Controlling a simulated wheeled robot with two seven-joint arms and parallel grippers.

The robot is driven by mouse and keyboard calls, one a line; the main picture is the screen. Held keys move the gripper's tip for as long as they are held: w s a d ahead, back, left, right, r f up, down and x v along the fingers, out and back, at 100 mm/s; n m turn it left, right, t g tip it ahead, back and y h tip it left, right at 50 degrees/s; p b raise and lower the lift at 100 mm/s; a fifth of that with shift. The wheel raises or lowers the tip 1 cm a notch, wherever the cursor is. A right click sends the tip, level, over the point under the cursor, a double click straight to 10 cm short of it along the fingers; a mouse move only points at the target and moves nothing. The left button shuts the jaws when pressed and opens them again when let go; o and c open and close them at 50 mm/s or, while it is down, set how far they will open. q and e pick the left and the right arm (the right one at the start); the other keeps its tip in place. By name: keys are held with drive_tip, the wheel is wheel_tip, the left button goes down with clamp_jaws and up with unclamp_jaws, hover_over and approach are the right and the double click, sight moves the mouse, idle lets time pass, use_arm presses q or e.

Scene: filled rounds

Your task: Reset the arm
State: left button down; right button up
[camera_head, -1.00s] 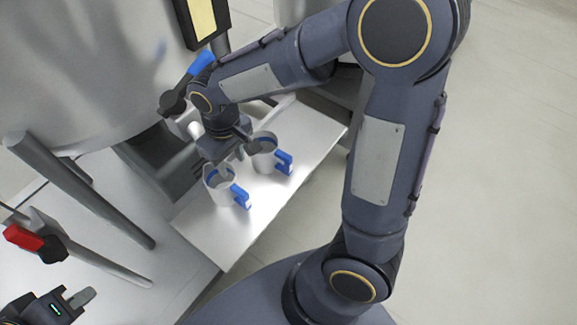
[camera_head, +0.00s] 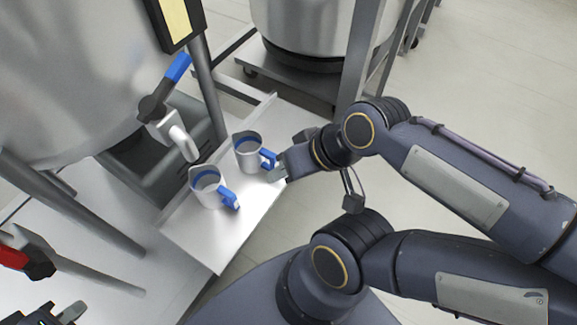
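My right arm (camera_head: 460,180) comes in from the right, its forearm folded back over the lower links. My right gripper (camera_head: 281,170) points left beside the blue handle of the far metal mug (camera_head: 247,157). I cannot tell whether it touches the handle, or whether its fingers are apart. The near metal mug (camera_head: 207,192), also blue-handled, stands upright to the lower left, clear of the gripper. Both mugs show a blue band inside. My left gripper (camera_head: 72,311) is at the bottom left corner, partly cut off; its opening is unclear.
The mugs stand on a pale metal shelf (camera_head: 222,240). A large steel tank (camera_head: 70,80) with a blue-handled tap (camera_head: 165,95) rises behind them at left. A red-handled valve (camera_head: 14,258) is near my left gripper. Another vessel (camera_head: 315,25) stands at the back. Floor at right is open.

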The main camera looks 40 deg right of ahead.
wheel_tip(320, 180, up, 26)
drive_tip(key=p, duration=2.5)
drive_tip(key=shift+f+p, duration=0.2)
drive_tip(key=shift+p, duration=0.1)
drive_tip(key=shift+w+a, duration=0.1)
